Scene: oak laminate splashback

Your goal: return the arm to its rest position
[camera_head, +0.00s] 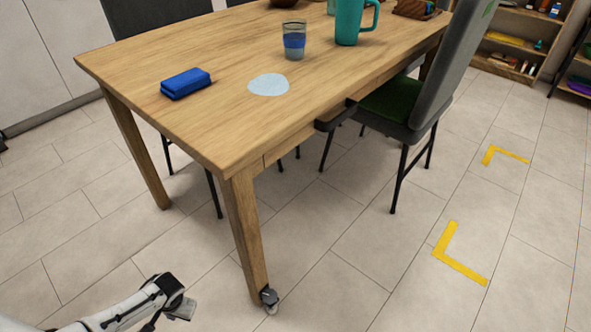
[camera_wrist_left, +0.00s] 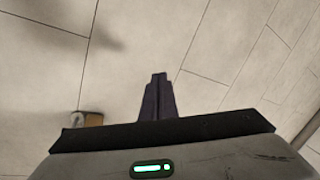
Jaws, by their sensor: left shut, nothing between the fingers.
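My left arm comes in at the bottom left of the head view, with the left gripper (camera_head: 180,307) low over the floor, left of the table's near leg. In the left wrist view the left gripper's fingers (camera_wrist_left: 158,97) are together with nothing between them, and bare floor tiles lie beyond them. My right gripper is in neither view.
Yellow floor marks (camera_head: 459,258) lie right. Floor around my arm is clear.

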